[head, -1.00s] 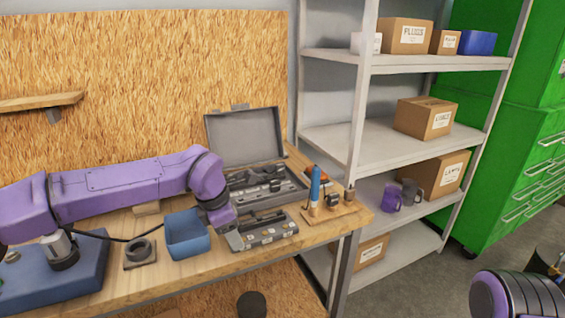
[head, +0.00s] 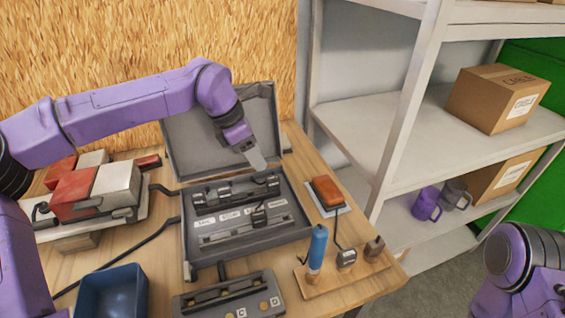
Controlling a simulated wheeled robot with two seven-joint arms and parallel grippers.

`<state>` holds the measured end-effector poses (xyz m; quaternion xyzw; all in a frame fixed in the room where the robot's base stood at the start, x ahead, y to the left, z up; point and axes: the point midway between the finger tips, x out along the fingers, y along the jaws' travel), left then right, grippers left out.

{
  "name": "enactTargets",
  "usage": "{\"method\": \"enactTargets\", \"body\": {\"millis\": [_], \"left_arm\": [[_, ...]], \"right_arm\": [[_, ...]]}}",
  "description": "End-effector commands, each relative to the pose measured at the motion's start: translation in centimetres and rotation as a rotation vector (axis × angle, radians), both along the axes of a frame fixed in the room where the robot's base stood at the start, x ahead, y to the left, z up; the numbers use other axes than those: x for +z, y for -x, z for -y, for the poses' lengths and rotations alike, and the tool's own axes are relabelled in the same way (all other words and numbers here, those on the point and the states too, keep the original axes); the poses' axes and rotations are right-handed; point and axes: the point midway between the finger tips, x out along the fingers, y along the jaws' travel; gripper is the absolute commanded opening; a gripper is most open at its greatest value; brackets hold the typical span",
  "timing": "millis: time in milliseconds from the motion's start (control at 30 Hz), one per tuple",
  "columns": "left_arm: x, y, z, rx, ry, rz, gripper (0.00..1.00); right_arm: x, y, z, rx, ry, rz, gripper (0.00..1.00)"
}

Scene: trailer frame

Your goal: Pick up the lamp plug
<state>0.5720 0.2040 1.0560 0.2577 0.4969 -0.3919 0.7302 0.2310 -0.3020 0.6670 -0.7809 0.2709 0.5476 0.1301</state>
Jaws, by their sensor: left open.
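An orange lamp (head: 327,190) lies on a pale plate at the right of the bench. A thin dark cable runs from it to a small black plug (head: 347,258), which looks like the lamp plug. The plug sits on a wooden board (head: 318,286), between a blue-handled tool and a dark knob. My left gripper (head: 256,160) is in front of the open case lid, above the back of the case, left of the lamp and well apart from the plug. It is open, with nothing seen in it; its finger gap is hard to see. My right gripper is not in view.
The open grey case (head: 246,240) holds dark tools and a small black block. A grey box with round contacts (head: 230,298) and a blue bin (head: 112,292) are in front. A blue-handled tool (head: 317,248) stands upright beside the plug. A shelf post (head: 405,110) rises at the right.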

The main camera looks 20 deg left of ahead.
Motion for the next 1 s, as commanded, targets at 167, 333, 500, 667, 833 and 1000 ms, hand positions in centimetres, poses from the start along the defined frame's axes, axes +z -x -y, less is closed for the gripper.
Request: {"method": "enactTargets", "body": {"millis": [167, 333, 500, 667, 833, 1000], "left_arm": [[-2.0, 0.3, 0.8, -0.003, 0.001, 0.006, 0.51], [-4.4, -0.7, 1.6, -0.001, 0.002, 0.003, 0.51], [-7.0, -2.2, 2.3, -0.003, 0.0, -0.007, 0.51], [-9.6, -2.9, 2.8, -0.001, 0.0, -0.005, 0.51], [-10.0, -3.0, 2.9, 0.0, 0.001, -0.003, 0.51], [-9.9, -3.0, 2.9, 0.0, 0.001, -0.003, 0.22]], "right_arm": [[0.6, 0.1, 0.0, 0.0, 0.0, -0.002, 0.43], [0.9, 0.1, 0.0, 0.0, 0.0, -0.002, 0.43], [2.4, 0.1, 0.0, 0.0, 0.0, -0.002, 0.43], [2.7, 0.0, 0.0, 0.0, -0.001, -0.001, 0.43], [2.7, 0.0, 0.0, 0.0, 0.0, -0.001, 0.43], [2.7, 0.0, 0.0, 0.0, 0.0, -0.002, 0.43]]}}
